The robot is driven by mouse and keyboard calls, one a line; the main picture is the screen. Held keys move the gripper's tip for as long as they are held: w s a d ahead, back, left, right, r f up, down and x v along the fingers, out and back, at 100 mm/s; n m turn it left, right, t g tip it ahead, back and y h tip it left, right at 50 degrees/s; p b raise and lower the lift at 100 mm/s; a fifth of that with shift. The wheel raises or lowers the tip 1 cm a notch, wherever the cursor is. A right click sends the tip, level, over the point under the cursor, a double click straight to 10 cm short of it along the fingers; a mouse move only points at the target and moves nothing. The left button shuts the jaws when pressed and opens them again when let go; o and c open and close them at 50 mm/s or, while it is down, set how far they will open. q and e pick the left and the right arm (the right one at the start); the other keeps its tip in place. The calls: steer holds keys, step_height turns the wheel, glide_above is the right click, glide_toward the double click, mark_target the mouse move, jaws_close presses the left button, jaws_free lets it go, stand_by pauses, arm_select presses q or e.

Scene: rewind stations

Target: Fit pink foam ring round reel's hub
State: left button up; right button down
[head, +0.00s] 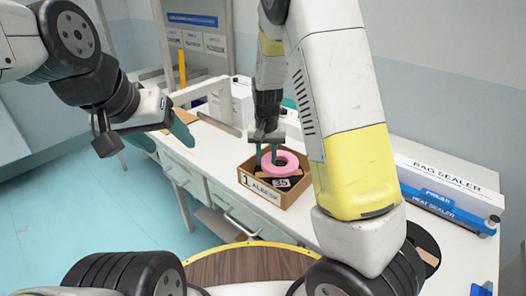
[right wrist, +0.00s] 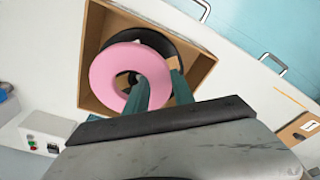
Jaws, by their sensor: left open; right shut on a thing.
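The pink foam ring (head: 280,171) is held at the open cardboard box (head: 283,199) in the head view. My right gripper (head: 267,155) is shut on the ring's rim. In the right wrist view (right wrist: 160,88), one teal finger passes through the ring's hole and the other is outside it. A black reel (right wrist: 158,38) lies in the box, partly behind the ring (right wrist: 104,68). The ring sits off to one side of the reel in that view. The ring hides much of the hub. My left gripper (head: 180,130) is open and empty, left of the box.
The box stands on a white worktable (head: 225,160) with drawers below. A bag sealer box (head: 445,182) and a blue heat sealer (head: 448,208) are at the right. A black disc (head: 424,242) lies partly behind my right arm. A round wooden surface (head: 250,265) is in front.

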steer(key=shift+w+d+f, duration=0.1)
steer(key=shift+w+d, duration=0.05)
steer(key=shift+w, duration=0.9)
step_height(320, 180, down, 4)
steer(key=shift+r, duration=0.2)
steer(key=shift+s+f, duration=0.15)
steer(key=shift+f, duration=0.05)
